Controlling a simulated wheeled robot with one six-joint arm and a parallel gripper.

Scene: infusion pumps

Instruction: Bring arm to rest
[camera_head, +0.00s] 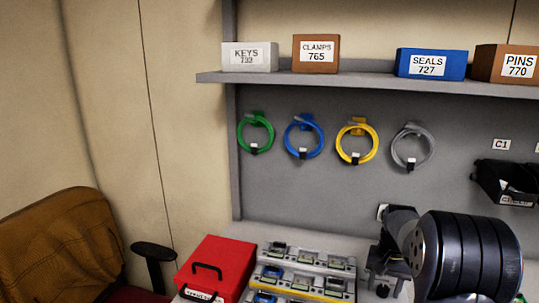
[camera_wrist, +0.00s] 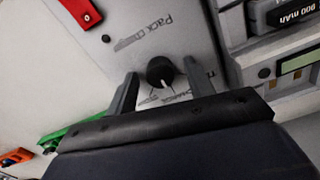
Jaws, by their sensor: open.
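In the wrist view my gripper (camera_wrist: 162,84) is open, its two grey fingers spread apart. A black round knob (camera_wrist: 161,72) with a white pointer line shows between the fingertips, on a light panel (camera_wrist: 190,30) with printed lettering that reads in part "Pack". I cannot tell whether the fingers touch the knob or panel. Nothing is seen held. In the head view my dark arm fills the lower right, over the bench; my fingers cannot be made out there.
A red case (camera_head: 217,265) stands on the bench left of a rack of devices (camera_head: 305,270). Coiled cables hang on the grey back panel (camera_head: 290,190) below a shelf (camera_head: 360,85) of labelled boxes. A brown chair (camera_head: 60,245) stands at left. A black bin (camera_head: 500,180) hangs at right.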

